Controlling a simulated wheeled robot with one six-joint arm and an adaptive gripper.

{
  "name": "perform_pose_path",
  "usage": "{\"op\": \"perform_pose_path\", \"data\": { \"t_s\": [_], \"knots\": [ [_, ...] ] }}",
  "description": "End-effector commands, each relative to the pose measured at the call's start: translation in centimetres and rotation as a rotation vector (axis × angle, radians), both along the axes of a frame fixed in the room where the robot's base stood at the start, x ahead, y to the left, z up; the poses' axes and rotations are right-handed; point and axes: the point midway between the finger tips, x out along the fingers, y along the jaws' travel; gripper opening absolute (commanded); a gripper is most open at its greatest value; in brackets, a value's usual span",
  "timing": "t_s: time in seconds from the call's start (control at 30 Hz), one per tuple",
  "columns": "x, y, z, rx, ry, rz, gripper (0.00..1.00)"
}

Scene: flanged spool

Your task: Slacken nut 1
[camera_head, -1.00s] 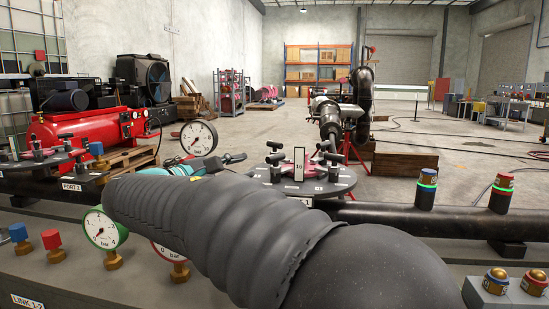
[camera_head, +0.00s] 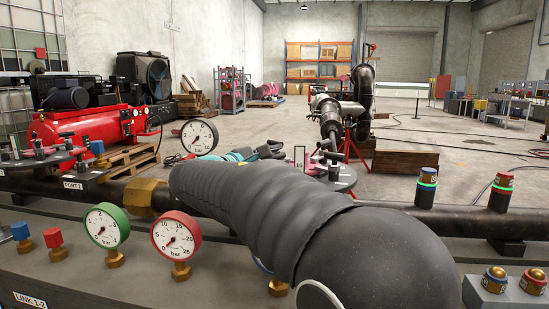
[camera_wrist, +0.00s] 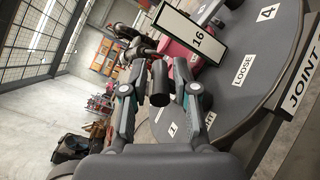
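My gripper (camera_wrist: 157,82) shows in the wrist view with two teal-and-grey fingers spread apart. A dark cylindrical end (camera_wrist: 159,88) lies between the fingers, with gaps seen on both sides. The round grey flange plate (camera_wrist: 225,105) is close on the right, marked "LOOSE", "4" and "1". A white tag reading "16" (camera_wrist: 192,36) stands over it, beside pink-red parts. I cannot tell which nut carries number 1. In the head view my gripper (camera_head: 258,152) is partly hidden behind my black arm, left of the flange plate (camera_head: 343,181), most of which is also hidden.
A green gauge (camera_head: 106,226) and a red gauge (camera_head: 175,235) stand on the front bench. A larger gauge (camera_head: 199,137) is behind my arm. A dark pipe (camera_head: 440,224) runs right, below lit button posts (camera_head: 426,188).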

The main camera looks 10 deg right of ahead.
Motion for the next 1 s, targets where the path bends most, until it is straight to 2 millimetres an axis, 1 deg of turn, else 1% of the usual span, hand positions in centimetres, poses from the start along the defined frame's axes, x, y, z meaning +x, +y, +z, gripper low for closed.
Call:
{"op": "perform_pose_path", "data": {
  "t_s": [0.03, 0.07, 0.1, 0.17, 0.2, 0.47, 0.63, 0.87, 1.0],
  "knots": [
    [-0.01, 0.01, 0.0, 0.0, 0.0, 0.0, 0.29],
    [-0.01, 0.01, 0.0, 0.0, 0.0, 0.0, 0.26],
    [-0.01, 0.01, 0.0, 0.0, 0.0, 0.0, 0.16],
    [-0.02, 0.01, 0.01, 0.0, 0.0, 0.0, 0.01],
    [-0.02, 0.01, 0.01, 0.0, 0.0, 0.0, 0.0],
    [-0.02, -0.01, -0.06, 0.001, 0.0, 0.01, 0.0],
    [-0.09, -0.12, -0.16, 0.001, -0.003, 0.059, 0.0],
    [-0.19, -0.32, -0.4, 0.002, -0.004, 0.207, 0.0],
    [-0.24, -0.46, -0.49, 0.0, -0.005, 0.333, 0.0]
  ]
}}
